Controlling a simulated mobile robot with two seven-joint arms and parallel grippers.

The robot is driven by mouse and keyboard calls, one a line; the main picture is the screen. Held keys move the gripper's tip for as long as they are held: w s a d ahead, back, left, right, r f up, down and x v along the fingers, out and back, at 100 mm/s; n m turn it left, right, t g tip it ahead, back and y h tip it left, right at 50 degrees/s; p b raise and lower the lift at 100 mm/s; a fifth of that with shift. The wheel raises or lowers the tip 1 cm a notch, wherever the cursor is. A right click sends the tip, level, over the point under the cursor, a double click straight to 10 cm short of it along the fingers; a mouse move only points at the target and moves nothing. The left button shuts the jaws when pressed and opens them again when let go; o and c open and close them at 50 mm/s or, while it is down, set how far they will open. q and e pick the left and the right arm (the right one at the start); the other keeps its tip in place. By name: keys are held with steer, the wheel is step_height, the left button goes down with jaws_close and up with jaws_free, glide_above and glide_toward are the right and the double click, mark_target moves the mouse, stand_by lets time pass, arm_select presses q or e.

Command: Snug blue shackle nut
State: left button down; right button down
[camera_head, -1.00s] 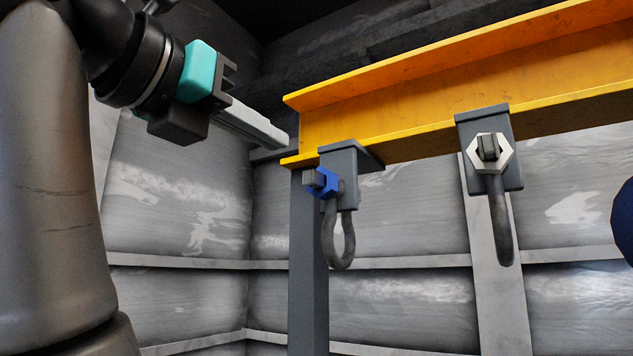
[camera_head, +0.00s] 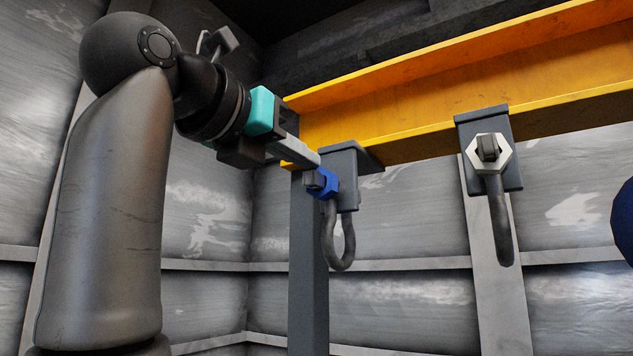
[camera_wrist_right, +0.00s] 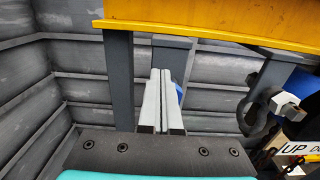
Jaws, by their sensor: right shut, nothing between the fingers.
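The blue shackle nut (camera_head: 323,183) sits on the dark bolt end of the left shackle (camera_head: 342,245), which hangs from a grey bracket (camera_head: 348,165) on the orange beam. My right gripper (camera_head: 313,160) is shut and empty, with its long pale fingers together. Its tips are just above the blue nut in the head view; I cannot tell whether they touch it. In the right wrist view the fingers (camera_wrist_right: 161,72) point toward the grey bracket, and only a sliver of the blue nut (camera_wrist_right: 179,93) shows right of them. My left gripper is not in view.
The orange beam (camera_head: 400,115) runs above, on a grey post (camera_head: 308,270). A second shackle (camera_head: 500,220) with a pale nut (camera_head: 503,153) hangs to the right. A blue rounded object (camera_head: 626,222) is at the right edge.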

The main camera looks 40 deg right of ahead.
steer(key=shift+s+f, duration=0.1)
steer(key=shift+f, duration=0.25)
stand_by(0.3)
steer(key=shift+s+d+r, duration=0.1)
steer(key=shift+s, duration=0.1)
steer(key=shift+s+d, duration=0.15)
steer(key=shift+s, duration=0.1)
steer(key=shift+s+d, duration=0.1)
steer(key=shift+s, duration=0.25)
steer(key=shift+s+d, duration=0.15)
steer(key=shift+s, duration=0.2)
steer(key=shift+r, duration=0.1)
stand_by(0.5)
steer(key=v, duration=0.6)
steer(key=shift+s+r+p, duration=0.15)
steer(key=shift+r+p, duration=0.05)
steer(key=shift+p, duration=0.25)
